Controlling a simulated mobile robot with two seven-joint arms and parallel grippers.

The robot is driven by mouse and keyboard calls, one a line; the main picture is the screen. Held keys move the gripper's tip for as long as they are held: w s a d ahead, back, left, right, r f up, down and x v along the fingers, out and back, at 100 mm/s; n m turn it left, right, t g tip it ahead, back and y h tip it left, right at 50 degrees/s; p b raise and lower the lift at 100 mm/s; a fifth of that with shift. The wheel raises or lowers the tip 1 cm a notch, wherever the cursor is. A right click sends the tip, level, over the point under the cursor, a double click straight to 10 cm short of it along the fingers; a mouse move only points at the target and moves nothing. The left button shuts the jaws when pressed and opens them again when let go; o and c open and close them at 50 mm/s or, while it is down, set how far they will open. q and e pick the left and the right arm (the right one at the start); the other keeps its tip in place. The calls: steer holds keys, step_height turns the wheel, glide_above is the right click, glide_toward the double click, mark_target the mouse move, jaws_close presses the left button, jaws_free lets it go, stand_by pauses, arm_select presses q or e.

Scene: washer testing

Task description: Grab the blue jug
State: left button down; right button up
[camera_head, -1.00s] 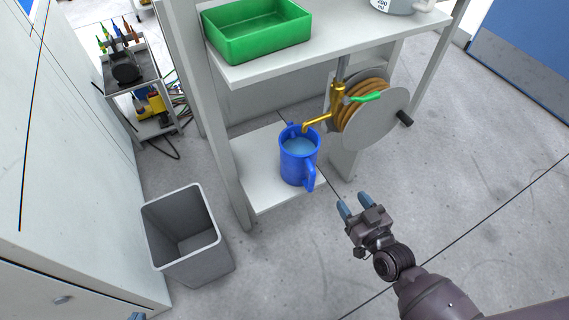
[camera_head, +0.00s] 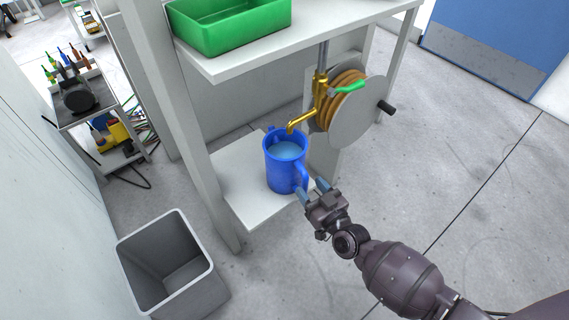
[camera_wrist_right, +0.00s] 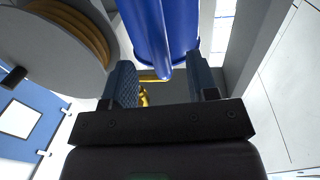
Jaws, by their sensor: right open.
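The blue jug (camera_head: 284,166) stands upright on the low white shelf, under a brass tap, with liquid inside. Its handle (camera_head: 302,174) faces my right gripper. My right gripper (camera_head: 314,190) is open, with its fingertips close to the handle at the jug's right side. In the right wrist view, the blue jug (camera_wrist_right: 162,30) shows ahead of and partly between the two open fingers (camera_wrist_right: 165,85). I cannot tell whether a finger touches the handle. My left gripper is not in view.
The brass tap (camera_head: 303,122) hangs just above the jug, with a hose reel (camera_head: 357,109) to its right. A green tray (camera_head: 230,22) sits on the upper shelf. A grey bin (camera_head: 170,268) stands at the lower left. Floor at the right is clear.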

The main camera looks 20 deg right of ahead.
mark_target(307, 188)
steer(key=w, duration=0.1)
steer(key=w+f+b, duration=0.1)
steer(key=w, duration=0.1)
steer(key=w+a+b, duration=0.1)
steer(key=shift+w+f, duration=0.25)
steer(key=shift+f, duration=0.05)
steer(key=shift+w+a+r, duration=0.15)
steer(key=shift+w+r, duration=0.1)
steer(key=shift+w, duration=0.3)
jaws_close()
stand_by(0.9)
steer(key=shift+w+r, duration=0.1)
steer(key=shift+r, duration=0.1)
